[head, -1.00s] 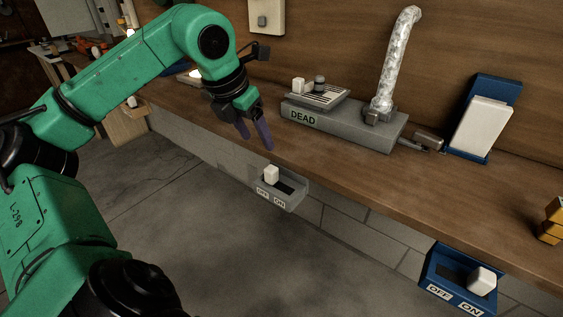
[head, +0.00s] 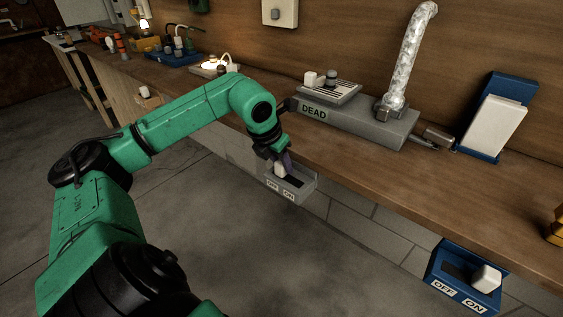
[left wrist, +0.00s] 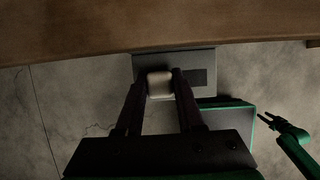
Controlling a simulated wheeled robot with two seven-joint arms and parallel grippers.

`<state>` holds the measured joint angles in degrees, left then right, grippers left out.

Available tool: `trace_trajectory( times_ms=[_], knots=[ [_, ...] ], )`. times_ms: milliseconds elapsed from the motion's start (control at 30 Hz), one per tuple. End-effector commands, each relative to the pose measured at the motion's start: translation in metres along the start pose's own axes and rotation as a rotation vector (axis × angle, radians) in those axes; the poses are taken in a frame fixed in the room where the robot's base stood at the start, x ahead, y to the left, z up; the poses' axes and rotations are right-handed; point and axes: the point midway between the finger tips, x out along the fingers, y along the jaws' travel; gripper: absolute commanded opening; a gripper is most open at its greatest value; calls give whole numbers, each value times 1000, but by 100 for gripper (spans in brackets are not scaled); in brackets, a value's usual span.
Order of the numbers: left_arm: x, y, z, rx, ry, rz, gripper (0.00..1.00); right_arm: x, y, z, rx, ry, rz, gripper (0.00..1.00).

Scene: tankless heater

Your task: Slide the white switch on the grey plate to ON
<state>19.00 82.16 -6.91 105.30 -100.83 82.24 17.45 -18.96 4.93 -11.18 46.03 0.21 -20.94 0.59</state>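The grey plate (head: 305,186) hangs at the bench's front edge in the head view, with OFF at its left and ON at its right. Its white switch (head: 280,171) is at the OFF end, and the dark slot is bare toward ON. My left gripper (head: 281,160) is down at the switch. In the left wrist view, its fingers (left wrist: 160,82) stand on either side of the white switch (left wrist: 160,88), very close to it. I cannot tell whether they press on it. My right gripper (left wrist: 267,116) shows small at the right there, open and empty.
A grey box marked DEAD (head: 350,122) with a silver duct (head: 411,60) stands on the bench behind. A blue switch plate (head: 437,268) hangs at the front edge, its white knob at ON. The wooden bench edge (head: 385,200) runs just beside the grey plate.

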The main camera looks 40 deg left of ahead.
Motion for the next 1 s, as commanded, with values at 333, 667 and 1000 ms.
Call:
trace_trajectory(
  times_ms=[333, 667, 1000],
  knots=[
    [0, 0, 0, 0, 0, 1, 0, 0, 0, 0, 1, 1, 0, 50],
    [-1, 0, 0, 0, -1, 1, 0, 0, 0, 0, 1, 0, 0, 50],
    [-1, 0, 0, -1, -1, 1, 0, 0, 0, 0, 0, 0, 0, 50]
  ],
)
